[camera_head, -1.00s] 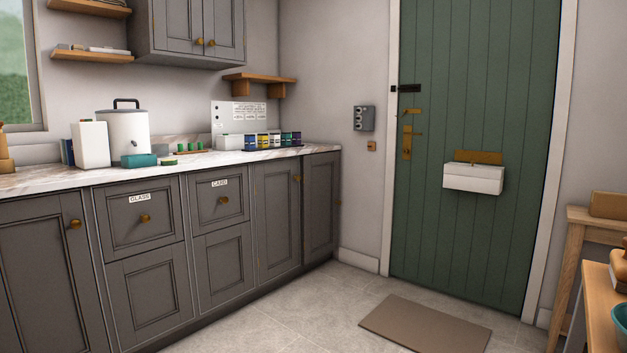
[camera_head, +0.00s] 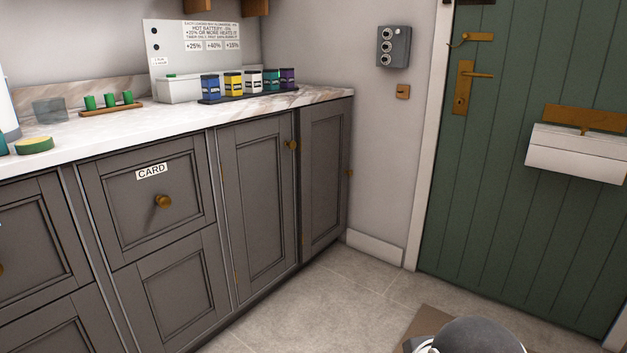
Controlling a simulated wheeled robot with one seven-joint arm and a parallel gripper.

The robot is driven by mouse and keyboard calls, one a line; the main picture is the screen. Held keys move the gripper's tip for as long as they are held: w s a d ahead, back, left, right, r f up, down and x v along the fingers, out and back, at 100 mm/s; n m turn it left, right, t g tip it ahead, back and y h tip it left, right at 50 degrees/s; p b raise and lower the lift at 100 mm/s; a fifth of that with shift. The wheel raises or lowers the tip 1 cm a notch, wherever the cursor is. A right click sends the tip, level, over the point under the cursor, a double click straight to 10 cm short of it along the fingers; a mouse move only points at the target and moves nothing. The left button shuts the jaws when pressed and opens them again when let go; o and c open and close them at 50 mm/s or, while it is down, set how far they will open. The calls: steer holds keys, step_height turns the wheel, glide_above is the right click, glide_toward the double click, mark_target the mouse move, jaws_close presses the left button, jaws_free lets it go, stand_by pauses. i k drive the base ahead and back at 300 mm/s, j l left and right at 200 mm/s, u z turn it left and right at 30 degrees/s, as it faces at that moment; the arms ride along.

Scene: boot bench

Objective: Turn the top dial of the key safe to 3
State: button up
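The key safe (camera_head: 394,48) is a small grey box on the wall between the counter and the green door. Several light round dials run down its front in a column. The top dial (camera_head: 388,32) is too small to read. My gripper's fingers do not show. A dark grey and white rounded part of my own body (camera_head: 466,338) shows at the bottom edge, well below the key safe and apart from it.
The green door (camera_head: 520,120) with a white box (camera_head: 577,153) stands right. Bare floor (camera_head: 330,300) lies ahead, with a brown mat (camera_head: 425,324).

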mark_target(387, 33)
steer(key=i+j+z, duration=0.1)
steer(key=i, duration=0.55)
steer(key=i+j+z, duration=0.1)
steer(key=i, duration=0.55)
steer(key=i+j+z, duration=0.1)
steer(key=i, duration=0.5)
steer(key=j, duration=0.1)
